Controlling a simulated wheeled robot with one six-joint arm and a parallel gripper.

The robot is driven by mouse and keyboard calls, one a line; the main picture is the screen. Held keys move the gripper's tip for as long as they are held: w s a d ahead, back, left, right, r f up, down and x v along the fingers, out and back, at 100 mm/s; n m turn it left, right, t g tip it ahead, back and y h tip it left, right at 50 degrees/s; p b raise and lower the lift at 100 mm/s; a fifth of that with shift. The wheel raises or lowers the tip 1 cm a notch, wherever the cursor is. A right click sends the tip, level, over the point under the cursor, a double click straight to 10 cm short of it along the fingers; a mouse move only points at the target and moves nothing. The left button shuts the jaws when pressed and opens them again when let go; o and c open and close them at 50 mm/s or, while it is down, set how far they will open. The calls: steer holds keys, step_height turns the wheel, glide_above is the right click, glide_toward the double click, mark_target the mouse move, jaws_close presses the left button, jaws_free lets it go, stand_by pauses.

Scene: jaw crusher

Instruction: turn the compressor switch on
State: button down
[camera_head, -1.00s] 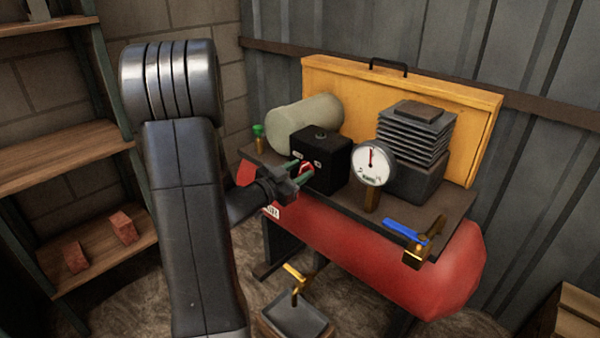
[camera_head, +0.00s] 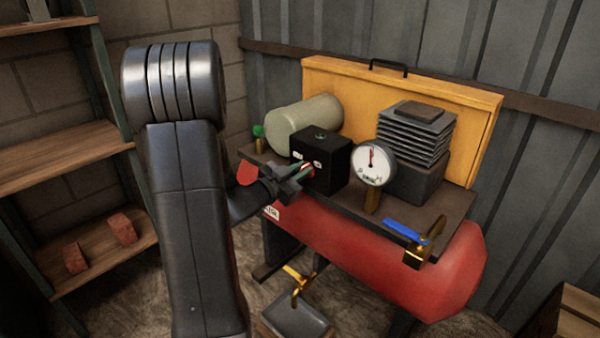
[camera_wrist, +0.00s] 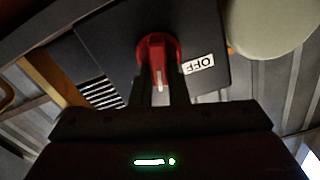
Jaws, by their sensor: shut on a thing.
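The compressor switch is a red knob (camera_wrist: 158,48) with a white pointer mark, on the front of a black box (camera_head: 334,166). The box also fills the upper middle of the wrist view (camera_wrist: 108,38). My gripper (camera_head: 306,171) is at the box's front face, with its two fingers shut on the knob, one on each side. An upside-down white OFF label (camera_wrist: 199,65) shows right of the knob in the wrist view. In the head view the fingers mostly hide the knob, and two small white labels show above them.
The box stands on the compressor's deck above a red tank (camera_head: 375,262). A pressure gauge (camera_head: 373,163) and finned pump (camera_head: 416,140) stand to its right, with a blue-handled valve (camera_head: 408,231) at the front. A pale cylinder (camera_head: 304,122) is behind it.

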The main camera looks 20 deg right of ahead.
steer(key=shift+s+d+f+m+b, duration=0.1)
steer(key=shift+s+f+m+b, duration=0.05)
steer(key=shift+m+b, duration=1.1)
steer(key=shift+s+d+f+m+b, duration=0.1)
steer(key=shift+s+f+m+b, duration=0.05)
steer(key=shift+m+b, duration=1.1)
steer(key=shift+m, duration=0.3)
steer(key=c, duration=1.4)
jaws_free()
steer(key=shift+a, duration=0.1)
steer(key=p+v, duration=0.3)
steer(key=v, duration=1)
steer(key=shift+s+a, duration=0.15)
steer(key=shift+a, duration=0.2)
